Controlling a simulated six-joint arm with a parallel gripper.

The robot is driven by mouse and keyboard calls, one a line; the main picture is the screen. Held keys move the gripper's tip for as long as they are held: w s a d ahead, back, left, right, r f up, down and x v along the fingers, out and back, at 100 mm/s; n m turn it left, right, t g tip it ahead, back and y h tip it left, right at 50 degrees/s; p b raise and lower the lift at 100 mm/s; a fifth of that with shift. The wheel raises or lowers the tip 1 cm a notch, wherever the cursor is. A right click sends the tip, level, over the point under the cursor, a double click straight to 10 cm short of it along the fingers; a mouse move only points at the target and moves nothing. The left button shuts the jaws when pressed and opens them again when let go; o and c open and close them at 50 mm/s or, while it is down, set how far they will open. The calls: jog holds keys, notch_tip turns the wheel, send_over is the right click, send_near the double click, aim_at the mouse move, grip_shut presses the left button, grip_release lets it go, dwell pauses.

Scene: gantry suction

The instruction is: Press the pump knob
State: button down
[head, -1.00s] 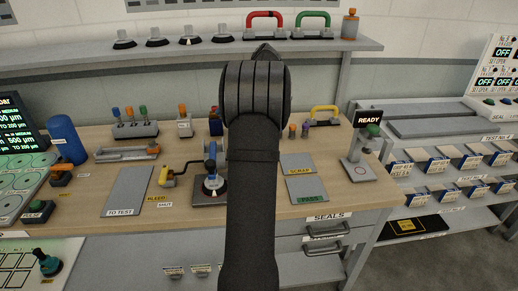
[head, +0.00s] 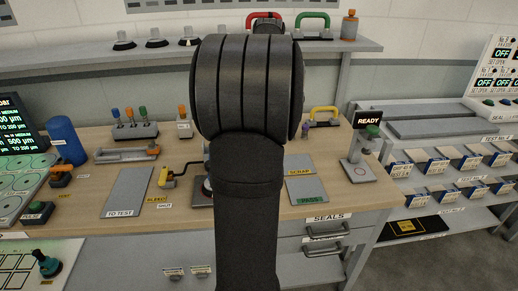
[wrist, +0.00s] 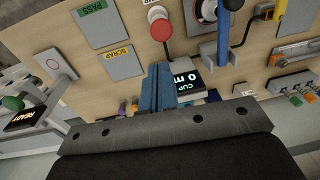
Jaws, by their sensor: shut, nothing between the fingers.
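A red round knob on a white base (wrist: 160,26) stands on the wooden bench in the wrist view. It looks like the pump knob, but the label beside it is cut off. In the head view my arm hides it. My gripper (wrist: 158,68) shows in the wrist view as two blue fingers closed together, with nothing between them. The fingertips appear just below the red knob in the picture, apart from it. A dark display box reading "CUP 0 m" (wrist: 187,80) lies right beside the fingers, partly covered by them.
A blue-handled upright device (wrist: 223,35) stands right of the knob in the wrist view. The SCRAP (wrist: 122,60) and PASS mats (wrist: 96,25) lie left of it. A READY stand (head: 366,150) is at the bench's right. A shelf (head: 170,50) runs along the back.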

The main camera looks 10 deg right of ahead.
jog(key=f, duration=0.9)
jog(key=a+f, duration=0.1)
jog(key=f, duration=0.4)
jog(key=shift+w, duration=0.25)
jog(key=shift+s+f, duration=0.1)
jog(key=shift+f, duration=1.75)
notch_tip(320, 180, up, 14)
jog(key=d, duration=0.1)
jog(key=shift+s+r, duration=0.15)
jog(key=shift+r, duration=0.1)
